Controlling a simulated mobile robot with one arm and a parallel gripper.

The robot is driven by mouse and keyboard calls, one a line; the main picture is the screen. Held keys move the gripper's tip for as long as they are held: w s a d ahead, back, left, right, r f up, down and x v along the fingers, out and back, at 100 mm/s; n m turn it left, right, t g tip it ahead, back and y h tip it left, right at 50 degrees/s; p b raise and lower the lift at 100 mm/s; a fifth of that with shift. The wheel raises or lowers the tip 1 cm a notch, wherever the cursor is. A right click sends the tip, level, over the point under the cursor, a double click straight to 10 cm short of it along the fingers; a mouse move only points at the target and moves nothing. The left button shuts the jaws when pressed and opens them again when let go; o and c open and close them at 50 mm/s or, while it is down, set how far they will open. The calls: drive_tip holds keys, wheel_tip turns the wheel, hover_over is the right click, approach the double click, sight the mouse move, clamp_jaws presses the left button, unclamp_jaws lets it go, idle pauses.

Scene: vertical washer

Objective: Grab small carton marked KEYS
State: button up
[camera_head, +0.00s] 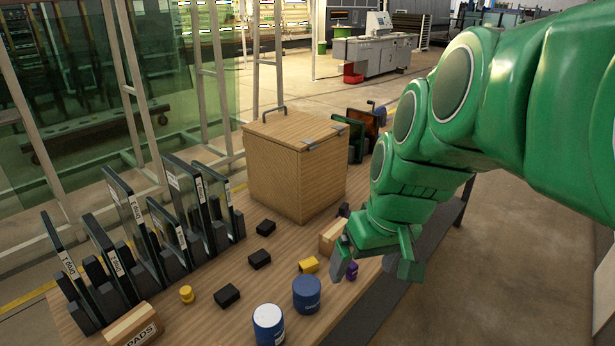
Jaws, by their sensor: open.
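My green gripper (377,264) is open at the right front edge of the wooden table, its fingers pointing down. A small cardboard carton (331,235) lies on the table just left of and behind the gripper, partly hidden by it. I see no readable mark on this carton. Another cardboard carton (134,326) at the lower left of the picture reads "PADS" and is cut off by the picture's bottom edge. The word KEYS is not readable on anything in view. Nothing shows between the fingers.
A large wooden box (275,172) stands behind the small carton. Glass panels (130,222) stand in racks at left.

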sight(326, 237)
drive_tip(key=w+r+n+t, duration=0.25)
drive_tip(key=w+r, duration=0.55)
drive_tip(key=w, duration=0.4)
drive_tip(key=w+d+f+n+g+h, duration=0.1)
drive_tip(key=w+d+f+n+h, duration=0.2)
drive_tip(key=w+d+f+h, duration=0.45)
drive_tip(key=w+d+f+n+h, duration=0.2)
drive_tip(key=w+f+n, duration=0.25)
drive_tip(key=f, duration=0.55)
drive_tip(key=w+a+f+n+t, duration=0.2)
drive_tip(key=w+a+f+n, duration=0.1)
drive_tip(key=a+f+n, duration=0.1)
drive_tip(key=w+a+f+n+t+h, duration=0.1)
drive_tip(key=w+a+f+n, duration=0.3)
drive_tip(key=f, duration=0.4)
drive_tip(key=w+a+f+n+t, duration=0.3)
drive_tip(key=w+a+f+n, duration=0.1)
drive_tip(key=a+f+n, duration=0.1)
drive_tip(key=shift+w+a+f+n+h, duration=0.25)
drive_tip(key=shift+a+f+n, duration=0.25)
drive_tip(key=shift+n, duration=0.4)
drive_tip(key=shift+r+x, duration=0.15)
drive_tip(key=shift+x, duration=1.7)
drive_tip(key=shift+r+x, duration=0.1)
drive_tip(key=shift+x, duration=1.75)
drive_tip(key=shift+d, duration=0.1)
drive_tip(key=shift+c, duration=0.4)
drive_tip(key=shift+t, duration=0.25)
drive_tip(key=c, duration=1.1)
drive_tip(key=shift+c, duration=0.2)
